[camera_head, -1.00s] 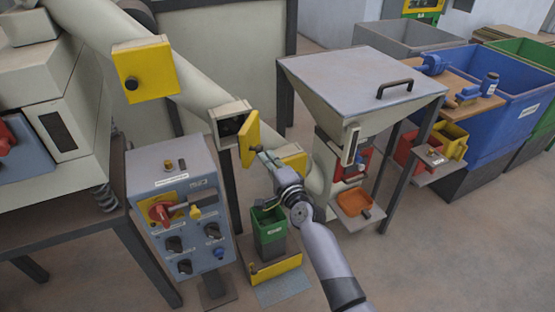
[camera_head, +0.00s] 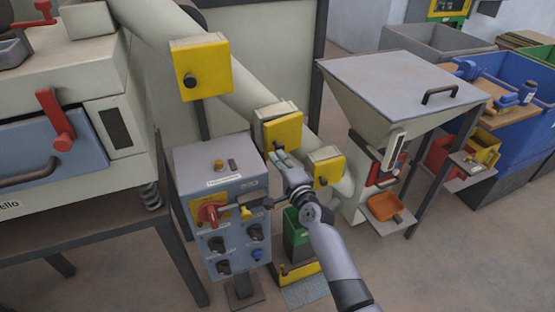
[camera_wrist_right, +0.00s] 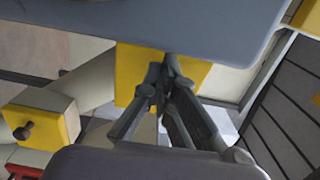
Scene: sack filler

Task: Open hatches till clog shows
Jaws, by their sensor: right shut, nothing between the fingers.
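Three yellow hatches sit along the slanted pale pipe. The upper hatch (camera_head: 201,62) is shut, with a dark knob. The middle hatch (camera_head: 284,132) has its door across the front of its box and looks shut or nearly so. The lower hatch (camera_head: 326,165) is shut, with a dark knob. No clog shows. My right gripper (camera_head: 279,157) is shut and empty, just below the middle hatch; whether it touches the door is unclear. In the right wrist view the closed fingers (camera_wrist_right: 163,88) are in front of a yellow panel (camera_wrist_right: 130,70). My left gripper is out of view.
A grey control box (camera_head: 225,190) with a red switch and dark knobs stands left of my right gripper. A hopper (camera_head: 400,85) with an orange tray (camera_head: 385,207) stands right. A green bin (camera_head: 296,222) is below my arm. Blue bins (camera_head: 520,140) stand far right.

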